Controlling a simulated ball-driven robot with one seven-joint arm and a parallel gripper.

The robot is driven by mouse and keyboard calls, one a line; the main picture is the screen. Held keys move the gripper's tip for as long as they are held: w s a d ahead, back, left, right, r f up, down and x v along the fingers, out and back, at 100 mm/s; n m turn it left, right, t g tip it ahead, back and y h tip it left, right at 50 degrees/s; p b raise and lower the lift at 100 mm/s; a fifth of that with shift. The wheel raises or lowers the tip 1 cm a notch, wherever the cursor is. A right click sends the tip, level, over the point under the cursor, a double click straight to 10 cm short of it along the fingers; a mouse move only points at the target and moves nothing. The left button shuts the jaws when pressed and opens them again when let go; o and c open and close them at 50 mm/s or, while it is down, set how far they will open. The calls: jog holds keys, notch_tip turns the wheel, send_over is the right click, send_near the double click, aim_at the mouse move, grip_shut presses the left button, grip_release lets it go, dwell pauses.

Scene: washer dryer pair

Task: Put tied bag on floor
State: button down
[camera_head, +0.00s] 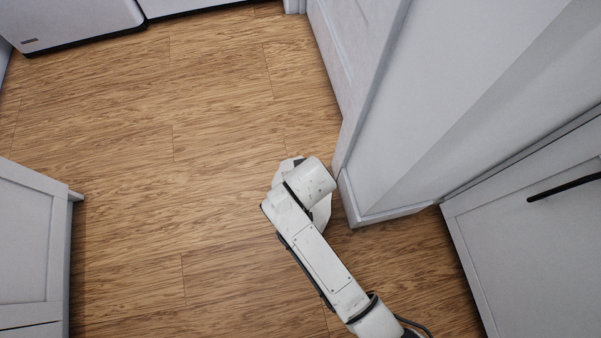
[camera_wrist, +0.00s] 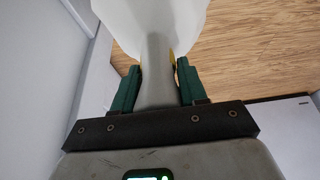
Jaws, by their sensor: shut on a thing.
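A white tied bag (camera_wrist: 155,22) fills the top middle of the wrist view. My gripper (camera_wrist: 158,68), with green fingers, is shut on the bag's narrow grey-white neck. The rest of the bag extends past the fingers and is cut off by the top edge. The wood floor (camera_wrist: 245,50) shows to its right; I cannot tell whether the bag touches it. In the head view, the floor (camera_head: 170,130) is wide and bare. My arm hides my gripper there, and I cannot make out the bag for sure.
A white wall corner (camera_head: 385,130) stands close to the right of my arm in the head view. A cabinet with a black handle (camera_head: 560,188) is at the lower right. Another cabinet (camera_head: 30,240) is at the left. White appliances (camera_head: 70,20) stand at the top left. The floor between is clear.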

jog(key=shift+w+r, duration=0.1)
jog(key=c, duration=0.6)
grip_release()
jog(key=p+v, duration=0.5)
jog(key=v, duration=0.7)
jog(key=shift+p, duration=0.4)
jog(key=shift+d, duration=0.1)
jog(key=s+d+r+m+g, duration=0.1)
jog(key=s+d, duration=0.4)
jog(key=d, duration=0.4)
jog(key=s+d+m+g+h, duration=0.1)
jog(key=s+d, duration=0.5)
jog(key=d, duration=0.3)
jog(key=s+d+r+m+g, duration=0.1)
jog(key=s+d, duration=0.4)
jog(key=d, duration=0.4)
jog(key=shift+s+d+r+m, duration=0.2)
jog(key=shift+s+r+m, duration=0.05)
jog(key=shift+r+m, duration=0.1)
